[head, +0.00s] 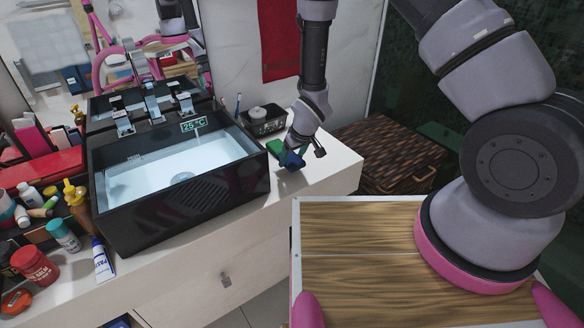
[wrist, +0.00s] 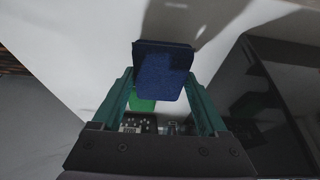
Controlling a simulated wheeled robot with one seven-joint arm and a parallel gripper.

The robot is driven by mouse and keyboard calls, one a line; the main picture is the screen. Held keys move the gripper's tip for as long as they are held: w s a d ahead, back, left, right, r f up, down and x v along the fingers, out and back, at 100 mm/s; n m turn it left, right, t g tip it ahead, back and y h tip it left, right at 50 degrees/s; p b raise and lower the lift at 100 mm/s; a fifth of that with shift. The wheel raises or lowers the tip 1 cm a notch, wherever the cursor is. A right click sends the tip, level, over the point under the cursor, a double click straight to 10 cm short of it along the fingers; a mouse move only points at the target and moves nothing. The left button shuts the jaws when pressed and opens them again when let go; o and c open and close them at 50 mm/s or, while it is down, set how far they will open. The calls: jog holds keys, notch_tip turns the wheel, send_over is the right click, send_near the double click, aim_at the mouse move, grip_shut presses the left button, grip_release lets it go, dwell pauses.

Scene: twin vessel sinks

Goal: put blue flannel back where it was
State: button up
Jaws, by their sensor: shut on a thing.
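The blue flannel (wrist: 163,72) is a small dark blue folded cloth between the two green fingers of my gripper (wrist: 165,88) in the wrist view. My gripper is shut on it. In the head view the blue flannel (head: 292,159) shows at the end of my arm, over the white counter (head: 334,166) just right of the black sink. I cannot tell whether the cloth touches the counter. A bright green thing (wrist: 142,104) shows behind the blue flannel in the wrist view, and a green patch (head: 275,146) shows beside my gripper in the head view.
The black sink (head: 182,209) holds water and stands left of my gripper. A black box (head: 262,120) with a white top piece stands behind. A wicker basket (head: 393,150) is to the right. Several bottles and tubes crowd the left. The counter's right end is clear.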

jog(key=shift+f, duration=2)
jog(key=shift+f, duration=0.15)
jog(key=o, duration=1.1)
